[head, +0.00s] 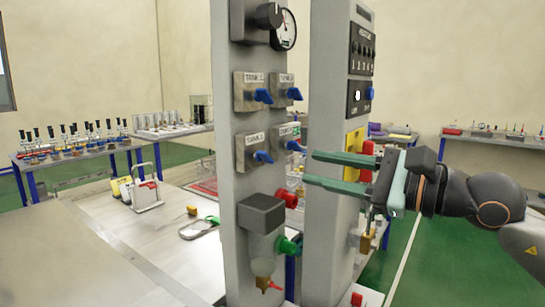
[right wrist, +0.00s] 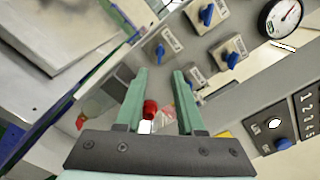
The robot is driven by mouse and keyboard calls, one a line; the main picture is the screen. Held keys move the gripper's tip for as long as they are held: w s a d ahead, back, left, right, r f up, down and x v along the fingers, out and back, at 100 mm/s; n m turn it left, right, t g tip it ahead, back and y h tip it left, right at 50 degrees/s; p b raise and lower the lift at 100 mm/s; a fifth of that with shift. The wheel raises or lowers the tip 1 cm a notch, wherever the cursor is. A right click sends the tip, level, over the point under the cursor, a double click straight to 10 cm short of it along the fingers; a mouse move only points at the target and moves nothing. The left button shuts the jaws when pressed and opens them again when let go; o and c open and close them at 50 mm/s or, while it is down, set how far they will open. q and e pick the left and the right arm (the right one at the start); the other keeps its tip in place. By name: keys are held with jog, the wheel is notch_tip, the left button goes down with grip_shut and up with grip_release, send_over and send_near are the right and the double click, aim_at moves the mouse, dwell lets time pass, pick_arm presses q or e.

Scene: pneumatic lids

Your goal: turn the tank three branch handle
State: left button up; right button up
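The front panel (head: 233,190) carries four branch plates with blue handles in two rows. The lower-left plate (head: 248,153), whose label seems to read TANK 3, has its blue handle (head: 264,157) pointing right and slightly down. In the right wrist view that handle (right wrist: 160,50) seems to be the one beyond the left fingertip. My right gripper (head: 310,168) is open and empty, right of the lower-right handle (head: 295,146) and apart from the TANK 3 handle. In the right wrist view its fingers (right wrist: 159,75) point at the panel with nothing between the tips. My left gripper is out of view.
A second panel (head: 328,210) with switches stands right of the first, behind my gripper fingers. Below the handles are a red knob (head: 290,200), a grey regulator block (head: 261,214) and a green fitting (head: 288,246). A gauge (head: 287,30) sits at the top.

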aim_at(270, 158)
jog(key=p+x, duration=0.2)
jog(key=x, duration=0.7)
jog(key=shift+w+a, duration=0.15)
jog(key=shift+a, duration=0.1)
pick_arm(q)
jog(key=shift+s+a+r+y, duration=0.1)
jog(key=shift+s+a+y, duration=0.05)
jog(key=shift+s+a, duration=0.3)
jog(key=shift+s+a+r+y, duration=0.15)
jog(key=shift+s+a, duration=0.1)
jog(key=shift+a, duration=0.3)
pick_arm(e)
jog(key=shift+c, duration=0.2)
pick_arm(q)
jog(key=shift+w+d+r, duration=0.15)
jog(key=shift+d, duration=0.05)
pick_arm(e)
grip_shut()
